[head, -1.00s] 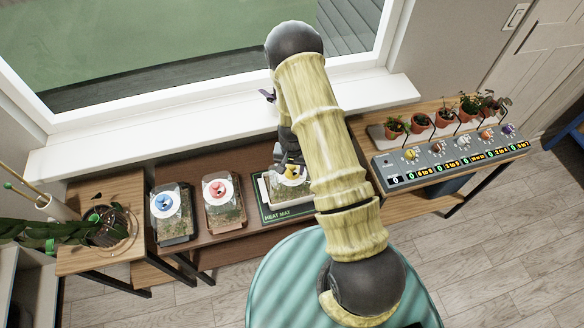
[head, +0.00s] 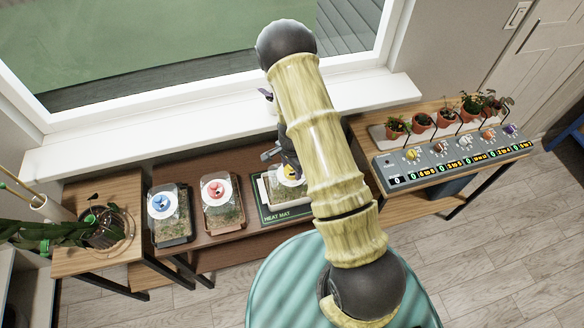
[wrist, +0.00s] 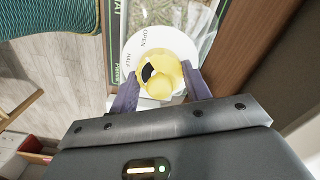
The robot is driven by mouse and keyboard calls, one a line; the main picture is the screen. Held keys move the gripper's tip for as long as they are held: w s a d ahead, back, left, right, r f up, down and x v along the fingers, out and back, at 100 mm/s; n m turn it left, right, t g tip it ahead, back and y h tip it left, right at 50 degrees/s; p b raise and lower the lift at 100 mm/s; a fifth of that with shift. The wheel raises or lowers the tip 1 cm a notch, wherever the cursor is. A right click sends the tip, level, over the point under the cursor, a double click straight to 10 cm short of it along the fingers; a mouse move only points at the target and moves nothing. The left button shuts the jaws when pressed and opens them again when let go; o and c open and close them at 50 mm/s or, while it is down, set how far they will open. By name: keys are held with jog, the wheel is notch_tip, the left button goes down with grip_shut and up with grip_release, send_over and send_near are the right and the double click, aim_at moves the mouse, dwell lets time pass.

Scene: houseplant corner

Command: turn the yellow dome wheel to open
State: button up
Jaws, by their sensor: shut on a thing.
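The yellow dome wheel (wrist: 160,72) sits on a white dial disc (wrist: 134,52) marked OPEN and HALF in the wrist view. My gripper (wrist: 160,85) is shut on the wheel, with one purple finger on each side of it. In the head view the yellow wheel (head: 290,170) shows on the dome of the right-hand tray, on the green heat mat (head: 284,213). My arm hides part of that dome, and a dark patch shows on the wheel's left side in the wrist view.
Two other domed trays stand to the left, one with a blue wheel (head: 162,202) and one with a red wheel (head: 214,189). A grey control panel (head: 455,160) with coloured knobs and potted plants is at the right. A plant (head: 102,222) stands far left.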

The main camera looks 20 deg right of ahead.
dwell(0.5)
jog(key=o, duration=1)
jog(key=shift+r, duration=0.15)
notch_tip(320, 180, up, 17)
jog(key=shift+r+b, duration=0.1)
jog(key=shift+b, duration=0.7)
